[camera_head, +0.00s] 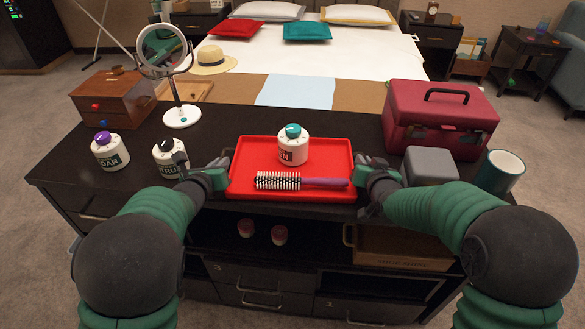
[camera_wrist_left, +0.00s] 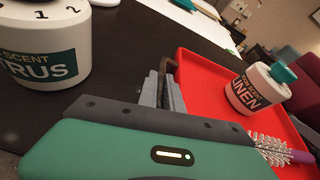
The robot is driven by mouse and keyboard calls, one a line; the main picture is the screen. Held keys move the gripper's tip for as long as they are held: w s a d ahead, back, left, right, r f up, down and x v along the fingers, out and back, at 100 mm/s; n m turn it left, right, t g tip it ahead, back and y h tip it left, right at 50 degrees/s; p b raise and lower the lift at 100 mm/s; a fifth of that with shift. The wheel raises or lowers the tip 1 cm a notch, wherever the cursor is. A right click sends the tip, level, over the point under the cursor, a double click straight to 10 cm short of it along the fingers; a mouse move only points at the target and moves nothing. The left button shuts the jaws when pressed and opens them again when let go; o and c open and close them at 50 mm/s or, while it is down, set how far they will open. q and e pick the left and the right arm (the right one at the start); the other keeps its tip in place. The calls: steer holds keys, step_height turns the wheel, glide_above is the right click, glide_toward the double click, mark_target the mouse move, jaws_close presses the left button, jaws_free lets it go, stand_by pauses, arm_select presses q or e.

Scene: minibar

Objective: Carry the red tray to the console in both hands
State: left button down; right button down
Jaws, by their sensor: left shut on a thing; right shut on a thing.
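The red tray (camera_head: 247,149) lies level at the front middle of the dark console (camera_head: 330,122); I cannot tell whether it touches the top. A white bottle with a teal cap (camera_head: 293,147) stands upright on it, labelled "LINEN" in the left wrist view (camera_wrist_left: 255,92). A purple-handled hairbrush (camera_head: 300,182) lies along its front. My left gripper (camera_head: 222,168) is shut on the tray's left side, and the tray also shows in the left wrist view (camera_wrist_left: 210,80). My right gripper (camera_head: 362,168) is shut on its right side. The fingers partly hide the tray's ends.
A black-capped bottle (camera_head: 169,158) stands close beside my left gripper, with a purple-capped bottle (camera_head: 109,152) further left. A round mirror (camera_head: 164,50) and wooden box (camera_head: 113,98) stand behind.

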arm_select(q)
steer(key=shift+a, duration=0.1)
arm_select(e)
steer(key=shift+d, duration=0.1)
stand_by(0.7)
